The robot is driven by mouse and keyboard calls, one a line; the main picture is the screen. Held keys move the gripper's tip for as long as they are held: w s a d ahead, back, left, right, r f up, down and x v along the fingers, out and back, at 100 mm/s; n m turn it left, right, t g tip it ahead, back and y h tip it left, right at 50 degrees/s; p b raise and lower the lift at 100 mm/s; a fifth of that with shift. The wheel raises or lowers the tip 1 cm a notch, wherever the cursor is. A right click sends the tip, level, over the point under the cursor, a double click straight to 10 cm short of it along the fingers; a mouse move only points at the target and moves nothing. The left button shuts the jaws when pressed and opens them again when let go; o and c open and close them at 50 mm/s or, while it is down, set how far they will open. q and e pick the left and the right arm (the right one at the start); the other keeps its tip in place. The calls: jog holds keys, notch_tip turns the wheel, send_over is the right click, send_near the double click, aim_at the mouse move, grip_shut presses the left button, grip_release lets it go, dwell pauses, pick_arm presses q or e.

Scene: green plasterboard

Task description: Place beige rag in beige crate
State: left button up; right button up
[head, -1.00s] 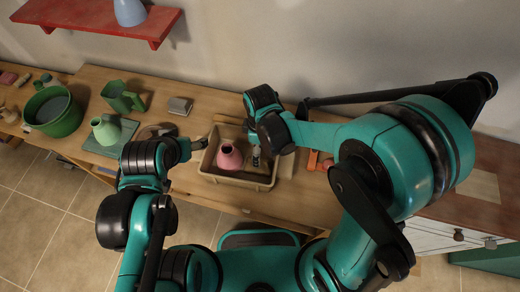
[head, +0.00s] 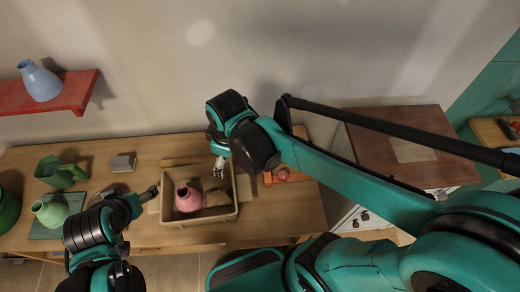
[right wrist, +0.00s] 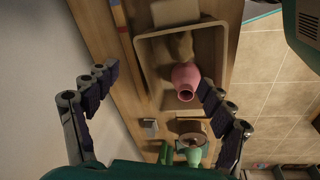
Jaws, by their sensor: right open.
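The beige crate (head: 200,219) stands on the wooden table, and it also shows in the right wrist view (right wrist: 146,75). The beige rag (head: 217,198) lies crumpled in the right part of the crate, beside a pink vase (head: 187,198). In the right wrist view the rag (right wrist: 180,46) lies above the vase (right wrist: 186,80). My right gripper (head: 219,167) is open and empty, above the crate's far side and apart from the rag; its spread fingers frame the right wrist view (right wrist: 155,100). My left gripper (head: 149,194) is left of the crate; its fingers are too small to judge.
A red object (head: 283,175) lies right of the crate. A red shelf (head: 50,95) with a blue vase (head: 40,82) hangs at upper left.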

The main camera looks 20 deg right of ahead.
jog(key=s+d+r+m+t, duration=0.3)
jog(key=s+d+m+t, duration=0.1)
jog(key=d+m, duration=0.6)
jog(key=shift+t+h, duration=0.3)
jog(key=shift+t, duration=0.2)
jog(key=shift+s, duration=0.1)
notch_tip(320, 180, down, 13)
jog(key=b, duration=1.3)
